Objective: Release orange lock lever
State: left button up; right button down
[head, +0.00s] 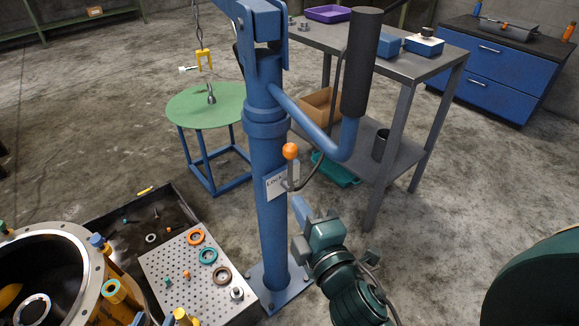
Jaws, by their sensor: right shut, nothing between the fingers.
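The lock lever has an orange ball knob (290,151) on a short dark shaft and stands upright on the blue crane column. Its base is at a pale plate (275,184) with dark lettering that appears to read LOCK. My right gripper (301,206) is shut and empty. It is just below and to the right of the lever, apart from the knob, and its fingers point up towards the plate. The exact finger outline is small and hard to see. My left gripper is not in view.
The blue column (266,150) carries a curved side arm with a black cylinder (360,62) above the lever. A grey workbench (431,66) stands behind. A perforated tray (181,290) with rings and a round housing (86,245) are at lower left. A green round table (208,104) stands behind left.

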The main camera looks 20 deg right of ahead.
send_near(290, 165)
jog(key=w+a+r, duration=0.4)
jog(key=shift+w+d+f+b, duration=0.2)
jog(key=shift+w+d+b, duration=0.3)
jog(key=shift+w+d, duration=0.55)
